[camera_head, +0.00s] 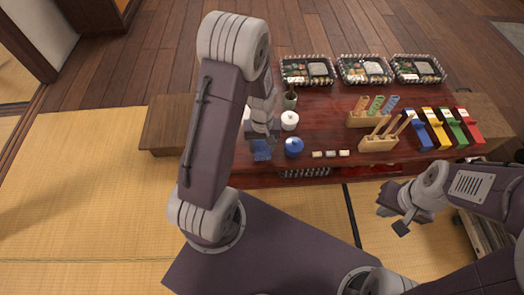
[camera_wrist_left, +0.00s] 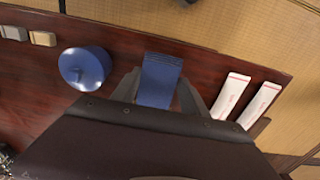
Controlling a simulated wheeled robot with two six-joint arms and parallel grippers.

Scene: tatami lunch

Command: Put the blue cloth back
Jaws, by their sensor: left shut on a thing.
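The blue cloth (camera_head: 262,153), a small folded rectangle, is at the near edge of the dark red table, left of a blue lidded pot (camera_head: 294,147). In the left wrist view the cloth (camera_wrist_left: 159,78) sits between the fingers of my left gripper (camera_wrist_left: 160,88), which is shut on it. In the head view my left gripper (camera_head: 264,138) partly hides the cloth. I cannot tell whether the cloth touches the table.
Two white packets (camera_wrist_left: 231,96) lie right of the cloth in the left wrist view. A white pot (camera_head: 289,120), small blocks (camera_head: 331,154), wooden holders (camera_head: 378,144) and colored boxes (camera_head: 434,129) stand on the table. Bento trays (camera_head: 306,70) line the back.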

